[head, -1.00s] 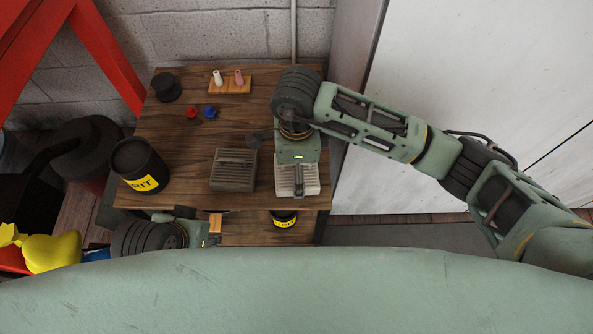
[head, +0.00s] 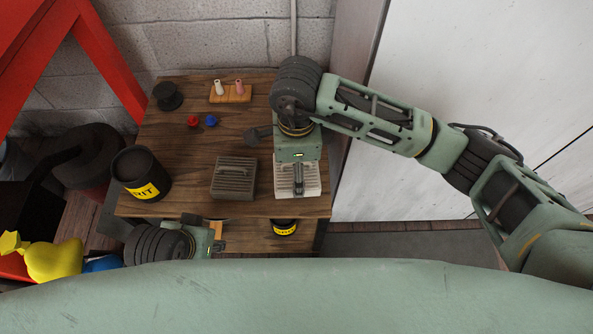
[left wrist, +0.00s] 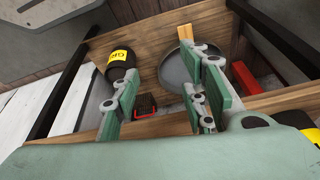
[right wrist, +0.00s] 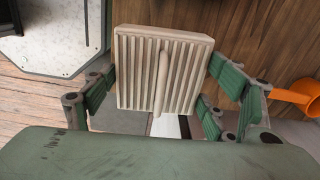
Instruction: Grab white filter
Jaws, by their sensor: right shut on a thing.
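The white filter (head: 297,181) is a pale ribbed block at the front right of the wooden table, partly covered by my right gripper (head: 298,184) in the head view. In the right wrist view the filter (right wrist: 160,70), with a ridge down its middle, sits between the fingers of my right gripper (right wrist: 160,95), which is shut on it. A dark grey ribbed filter (head: 233,178) lies on the table to its left. My left gripper (head: 218,246) is low at the table's front edge. In the left wrist view its fingers (left wrist: 165,95) are apart with nothing between them.
A black grit bin (head: 140,172) stands at the table's left. Red (head: 192,121) and blue (head: 211,121) knobs and a small wooden stand (head: 230,92) are farther back. A lower shelf holds a black yellow-labelled container (head: 284,226) and a grey round dish (left wrist: 178,70).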

